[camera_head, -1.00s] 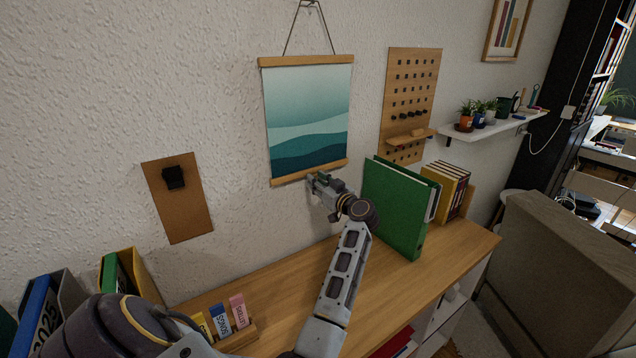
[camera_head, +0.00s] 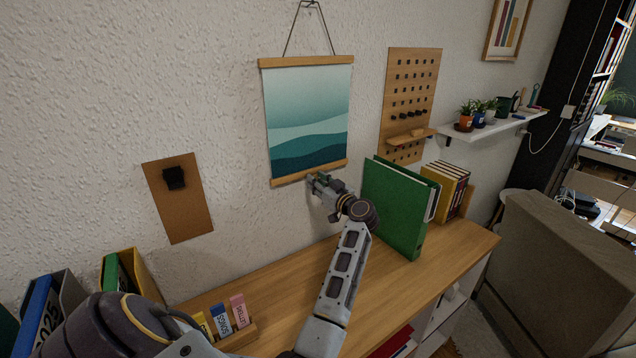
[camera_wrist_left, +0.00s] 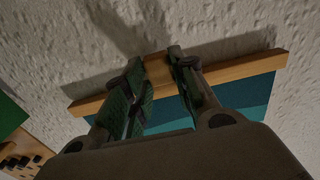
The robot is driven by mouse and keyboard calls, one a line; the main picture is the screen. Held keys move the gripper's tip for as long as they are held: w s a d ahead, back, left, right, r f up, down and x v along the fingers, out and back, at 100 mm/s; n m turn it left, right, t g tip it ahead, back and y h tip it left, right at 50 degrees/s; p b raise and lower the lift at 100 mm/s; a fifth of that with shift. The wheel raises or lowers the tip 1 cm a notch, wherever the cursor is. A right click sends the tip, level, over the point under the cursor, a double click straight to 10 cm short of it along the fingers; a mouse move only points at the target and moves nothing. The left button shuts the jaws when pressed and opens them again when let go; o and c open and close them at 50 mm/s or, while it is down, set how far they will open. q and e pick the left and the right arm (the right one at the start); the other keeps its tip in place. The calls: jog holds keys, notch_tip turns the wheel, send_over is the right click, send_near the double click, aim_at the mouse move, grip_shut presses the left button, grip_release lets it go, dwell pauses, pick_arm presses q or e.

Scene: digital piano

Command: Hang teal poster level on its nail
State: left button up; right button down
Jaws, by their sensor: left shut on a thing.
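The teal poster (camera_head: 308,118) hangs against the wall, with a wooden bar along its top and bottom. Its dark cord rises to a peak at the nail (camera_head: 312,3) at the top edge of the picture; the exact contact there is too small to tell. My left gripper (camera_head: 315,178) is at the middle of the poster's bottom bar, shut on it. In the left wrist view the fingers (camera_wrist_left: 158,85) stand on either side of the wooden bottom bar (camera_wrist_left: 240,70), with the teal print below it. My right gripper is not in view.
Below is a wooden desk top (camera_head: 285,285) with a green binder (camera_head: 395,210) close right of my gripper. A pegboard (camera_head: 410,100) hangs right of the poster and a brown board (camera_head: 178,205) left of it. A label holder (camera_head: 235,335) stands at front left.

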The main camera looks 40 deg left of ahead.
aim_at(312, 151)
pick_arm(q)
jog(key=shift+f+p, duration=0.15)
jog(key=shift+p, duration=0.3)
dwell(1.4)
jog(key=o, duration=1.1)
jog(key=shift+r, duration=5)
jog(key=shift+d, duration=0.1)
